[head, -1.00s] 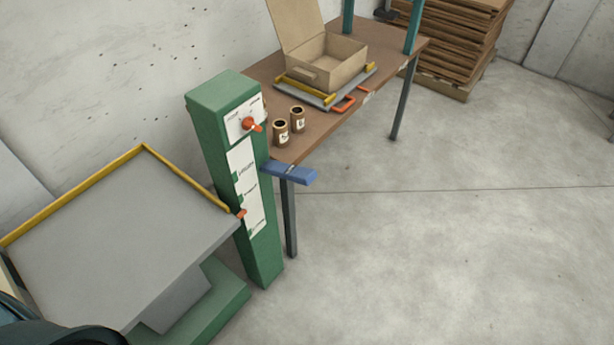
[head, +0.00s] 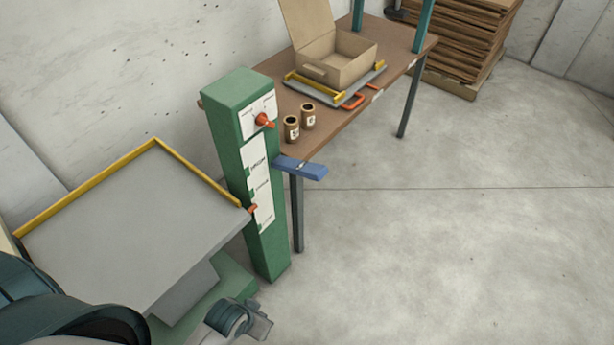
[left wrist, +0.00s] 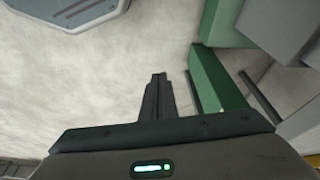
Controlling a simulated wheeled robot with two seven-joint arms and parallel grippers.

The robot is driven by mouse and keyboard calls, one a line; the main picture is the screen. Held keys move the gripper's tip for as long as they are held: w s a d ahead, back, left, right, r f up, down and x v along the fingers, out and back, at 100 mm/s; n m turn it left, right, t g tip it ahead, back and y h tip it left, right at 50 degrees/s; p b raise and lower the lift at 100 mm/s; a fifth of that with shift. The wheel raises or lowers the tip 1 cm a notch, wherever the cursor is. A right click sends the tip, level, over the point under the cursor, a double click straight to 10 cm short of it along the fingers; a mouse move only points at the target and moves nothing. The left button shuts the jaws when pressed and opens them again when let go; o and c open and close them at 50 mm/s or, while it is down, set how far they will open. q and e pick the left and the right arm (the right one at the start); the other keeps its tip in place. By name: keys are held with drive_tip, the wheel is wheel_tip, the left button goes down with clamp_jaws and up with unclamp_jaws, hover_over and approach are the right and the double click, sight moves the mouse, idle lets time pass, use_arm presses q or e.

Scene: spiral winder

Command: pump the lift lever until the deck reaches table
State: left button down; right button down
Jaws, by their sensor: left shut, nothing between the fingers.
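The lift has a green column (head: 235,160) and a grey deck (head: 125,225) with yellow edge rails. The deck sits well below the brown table top (head: 330,135), level with an orange pointer (head: 253,208) on the column's white scale. A blue bar (head: 300,168) sticks out to the right from the column; it looks like the lever. An orange knob (head: 264,121) is on the upper plate. My left gripper (head: 264,328) is low, right of the deck, shut and empty, apart from the bar. Its closed fingers show in the left wrist view (left wrist: 158,95). My right gripper is out of view.
On the table are an open cardboard box (head: 335,60) on a grey tray (head: 370,85) and two brown jars (head: 291,128). Table legs (head: 297,215) stand right of the column. Stacked brown sheets (head: 450,45) are at the back. The floor (head: 440,250) at right is clear.

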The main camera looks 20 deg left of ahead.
use_arm(q)
drive_tip(key=w+a+r+t+h, duration=0.1)
drive_tip(key=w+r+t+h, duration=0.2)
drive_tip(key=w+r, duration=0.9)
drive_tip(key=w+a+r+n+t+h, duration=0.1)
drive_tip(key=w+a+r+t+h, duration=0.1)
drive_tip(key=w+r+t, duration=0.5)
drive_tip(key=w+r, duration=0.3)
drive_tip(key=r, duration=0.3)
drive_tip(key=w+r+h, duration=0.1)
drive_tip(key=w+r, duration=0.1)
drive_tip(key=r, duration=0.5)
drive_tip(key=shift+w+a+r, duration=0.2)
drive_tip(key=shift+w, duration=0.2)
drive_tip(key=shift+w+p, duration=0.1)
drive_tip(key=shift+p, duration=0.2)
